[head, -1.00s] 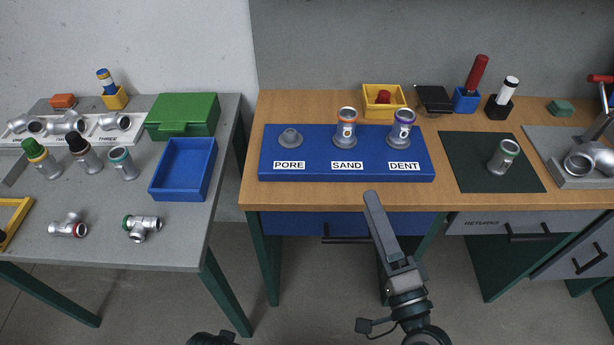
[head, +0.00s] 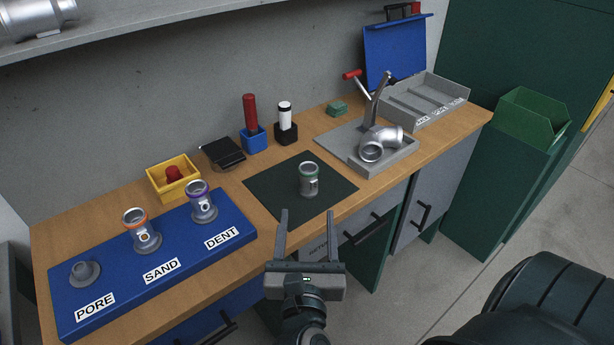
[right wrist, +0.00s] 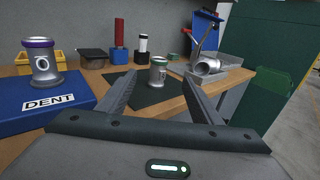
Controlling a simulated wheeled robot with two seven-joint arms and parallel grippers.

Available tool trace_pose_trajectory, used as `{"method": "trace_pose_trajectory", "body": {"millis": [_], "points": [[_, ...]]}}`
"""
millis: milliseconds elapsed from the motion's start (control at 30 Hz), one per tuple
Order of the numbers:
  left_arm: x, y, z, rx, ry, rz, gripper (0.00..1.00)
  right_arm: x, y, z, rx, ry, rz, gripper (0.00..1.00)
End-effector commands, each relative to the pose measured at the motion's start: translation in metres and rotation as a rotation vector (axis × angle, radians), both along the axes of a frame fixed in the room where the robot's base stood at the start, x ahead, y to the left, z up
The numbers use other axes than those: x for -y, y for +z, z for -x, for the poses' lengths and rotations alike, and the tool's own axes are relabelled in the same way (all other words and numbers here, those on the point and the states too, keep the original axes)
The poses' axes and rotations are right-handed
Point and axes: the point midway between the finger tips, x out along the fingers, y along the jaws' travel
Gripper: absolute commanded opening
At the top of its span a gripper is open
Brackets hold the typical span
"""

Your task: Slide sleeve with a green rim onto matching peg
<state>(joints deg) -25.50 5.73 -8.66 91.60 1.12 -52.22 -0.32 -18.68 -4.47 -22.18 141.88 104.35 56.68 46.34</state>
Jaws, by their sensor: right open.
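The green-rimmed metal sleeve (head: 309,179) stands upright on the dark green mat (head: 284,205). It also shows between my fingers in the right wrist view (right wrist: 158,75). The blue peg board (head: 160,238) lies to the left. Its PORE peg (head: 85,271) is bare. An orange-rimmed sleeve (head: 141,232) is on the SAND peg and a purple-rimmed sleeve (head: 202,202) is on the DENT peg. My right gripper (head: 307,225) is open and empty, in front of the mat and short of the green-rimmed sleeve. My left gripper is out of view.
A grey fixture with a pipe elbow (head: 379,146) stands right of the mat. A green bin (head: 530,118) stands at the far right.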

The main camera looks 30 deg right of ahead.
Motion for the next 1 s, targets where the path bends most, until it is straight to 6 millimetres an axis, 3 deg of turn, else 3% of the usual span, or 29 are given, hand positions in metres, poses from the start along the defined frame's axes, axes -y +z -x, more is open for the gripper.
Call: {"method": "trace_pose_trajectory", "body": {"millis": [467,767,1000], "points": [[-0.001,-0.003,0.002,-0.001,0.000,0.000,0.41,0.005,0.001,-0.007,0.002,0.001,0.001,0.59],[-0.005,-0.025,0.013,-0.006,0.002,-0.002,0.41,0.032,0.003,-0.044,0.002,-0.001,0.004,0.59],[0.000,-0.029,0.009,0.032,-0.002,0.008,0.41,0.057,0.002,-0.079,0.001,0.000,0.004,0.59]]}}
